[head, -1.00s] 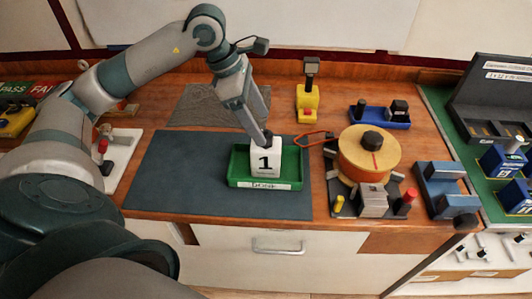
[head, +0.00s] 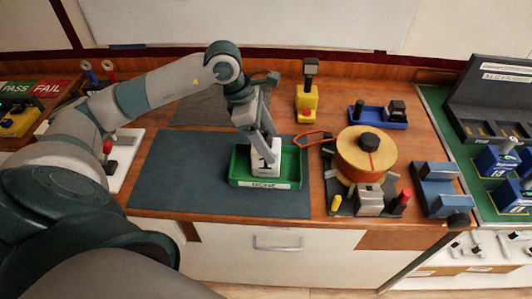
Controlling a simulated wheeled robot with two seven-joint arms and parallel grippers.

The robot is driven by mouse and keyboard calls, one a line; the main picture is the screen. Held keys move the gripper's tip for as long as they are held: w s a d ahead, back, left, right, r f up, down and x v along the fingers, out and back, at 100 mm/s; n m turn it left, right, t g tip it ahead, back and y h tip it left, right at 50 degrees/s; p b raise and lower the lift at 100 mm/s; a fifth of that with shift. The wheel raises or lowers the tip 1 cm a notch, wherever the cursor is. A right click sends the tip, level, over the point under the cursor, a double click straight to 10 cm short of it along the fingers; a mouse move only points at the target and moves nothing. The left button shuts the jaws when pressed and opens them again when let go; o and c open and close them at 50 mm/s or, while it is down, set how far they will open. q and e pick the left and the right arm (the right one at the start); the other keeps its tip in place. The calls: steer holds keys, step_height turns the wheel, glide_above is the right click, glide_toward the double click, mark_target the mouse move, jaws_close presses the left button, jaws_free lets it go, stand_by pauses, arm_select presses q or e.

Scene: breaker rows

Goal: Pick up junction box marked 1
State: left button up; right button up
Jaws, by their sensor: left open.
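The white junction box marked 1 (head: 263,167) stands upright in the green tray (head: 240,180), whose front label seems to read "DONE". The tray sits on the dark blue-grey mat (head: 180,170). My left gripper (head: 267,152) is open at the top of the box, with a finger in front of its upper face and partly over the number. Whether the fingers touch the box I cannot tell. My right gripper is out of the picture.
An orange cable reel (head: 366,155) stands right of the mat, with a blue bracket (head: 440,190) beyond it. A yellow device (head: 307,100) and a blue tray (head: 378,116) are behind. The mat's left part is clear.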

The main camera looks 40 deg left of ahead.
arm_select(q)
steer(key=shift+p+x, duration=0.3)
steer(key=shift+x, duration=0.95)
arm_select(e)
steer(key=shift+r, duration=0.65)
arm_select(q)
jaws_close()
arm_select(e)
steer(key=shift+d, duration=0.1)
arm_select(q)
steer(key=shift+r, duration=0.15)
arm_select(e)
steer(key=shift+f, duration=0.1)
